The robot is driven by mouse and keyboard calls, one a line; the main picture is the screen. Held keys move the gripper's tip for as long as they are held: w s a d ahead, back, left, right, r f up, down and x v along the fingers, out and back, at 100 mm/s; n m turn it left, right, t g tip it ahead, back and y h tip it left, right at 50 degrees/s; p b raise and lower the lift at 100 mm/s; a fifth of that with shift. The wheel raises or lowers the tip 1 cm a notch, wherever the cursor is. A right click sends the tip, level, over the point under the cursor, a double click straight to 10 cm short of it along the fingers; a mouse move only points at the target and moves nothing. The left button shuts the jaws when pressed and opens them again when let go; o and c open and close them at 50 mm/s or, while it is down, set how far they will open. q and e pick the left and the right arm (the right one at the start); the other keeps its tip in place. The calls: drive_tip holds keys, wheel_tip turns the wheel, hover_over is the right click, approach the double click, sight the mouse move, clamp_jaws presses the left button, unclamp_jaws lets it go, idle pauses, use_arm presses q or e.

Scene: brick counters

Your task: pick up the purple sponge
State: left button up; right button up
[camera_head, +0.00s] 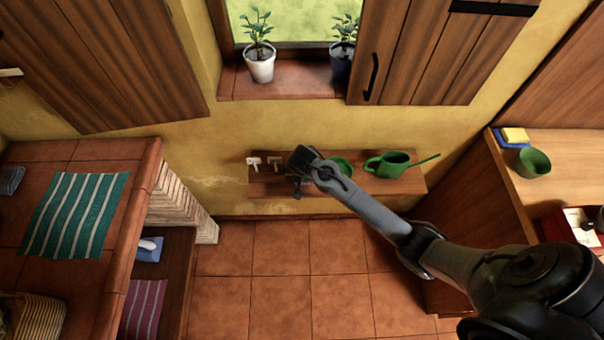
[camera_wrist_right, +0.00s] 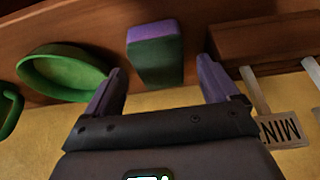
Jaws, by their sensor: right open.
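The purple sponge (camera_wrist_right: 155,55) shows in the right wrist view as a block with a purple top strip and a dark green face. It stands on the wooden shelf (camera_head: 400,186) under the window. My right gripper (camera_head: 297,188) is over the left half of that shelf. In the right wrist view its two purple-grey fingers (camera_wrist_right: 160,85) are apart, with the sponge ahead of the gap between them and nothing held. In the head view my right arm and gripper hide the sponge. My left gripper is in neither view.
On the shelf, a green bowl (camera_wrist_right: 65,72) stands left of the sponge in the wrist view. A wooden planter box (camera_wrist_right: 262,38) with labelled markers (camera_wrist_right: 282,128) is on its right. A green watering can (camera_head: 390,164) stands farther along the shelf.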

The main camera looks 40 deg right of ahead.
drive_tip(key=shift+x, duration=0.9)
drive_tip(key=shift+s, duration=0.1)
drive_tip(key=c, duration=1.1)
drive_tip(key=shift+o, duration=0.2)
drive_tip(key=shift+r, duration=0.15)
